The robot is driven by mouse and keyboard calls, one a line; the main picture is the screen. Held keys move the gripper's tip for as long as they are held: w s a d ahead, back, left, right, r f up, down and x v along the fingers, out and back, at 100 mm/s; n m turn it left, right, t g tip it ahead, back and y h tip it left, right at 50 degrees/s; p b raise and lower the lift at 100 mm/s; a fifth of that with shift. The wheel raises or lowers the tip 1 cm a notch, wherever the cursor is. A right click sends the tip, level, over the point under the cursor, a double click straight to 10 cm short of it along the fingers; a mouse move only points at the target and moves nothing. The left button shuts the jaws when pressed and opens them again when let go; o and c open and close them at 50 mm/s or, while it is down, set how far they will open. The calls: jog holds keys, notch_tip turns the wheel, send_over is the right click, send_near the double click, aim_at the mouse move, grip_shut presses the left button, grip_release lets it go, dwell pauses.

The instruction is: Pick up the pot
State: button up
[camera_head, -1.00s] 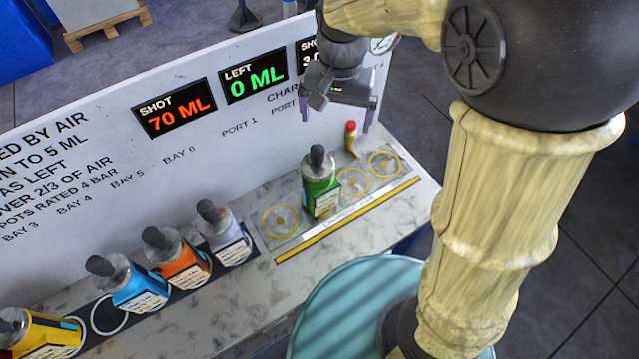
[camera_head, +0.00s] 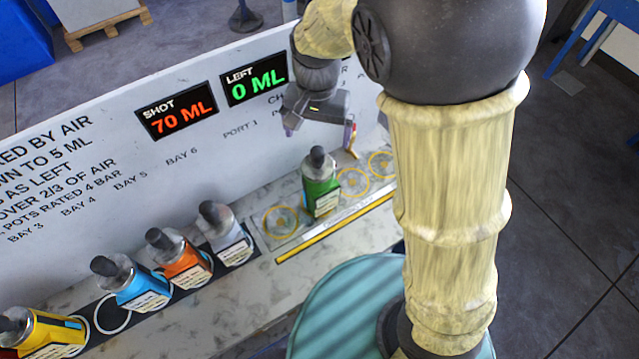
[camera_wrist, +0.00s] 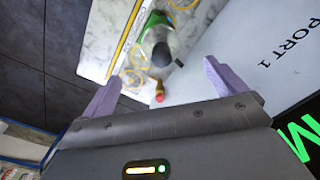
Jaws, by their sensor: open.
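A green pot (camera_head: 320,196) with a dark cap stands upright on the charging strip (camera_head: 335,228). In the wrist view the same pot (camera_wrist: 157,22) lies beyond and between my fingertips. A pale grey pot (camera_head: 230,246), an orange pot (camera_head: 186,268), a blue pot (camera_head: 140,290) and a yellow pot (camera_head: 48,334) stand in a row of bays to the left. My gripper (camera_head: 319,130) is open and empty. It is above and behind the green pot in the head view, apart from it. It also shows in the wrist view (camera_wrist: 161,74).
A lettered white panel (camera_head: 100,140) stands along the back of the bench. Its displays read 70 ML (camera_head: 178,112) and 0 ML (camera_head: 252,84). A small red-topped yellow valve (camera_head: 352,145) is behind the ports. An empty bay ring (camera_head: 108,314) lies between the blue and yellow pots.

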aim_at(318, 153)
notch_tip(318, 153, down, 7)
jog(key=shift+r+p, duration=0.2)
jog(key=shift+p, duration=0.25)
jog(key=shift+f+p, duration=0.95)
jog(key=shift+f, duration=1.7)
jog(key=shift+w+a+r, duration=0.1)
jog(key=c, duration=2.1)
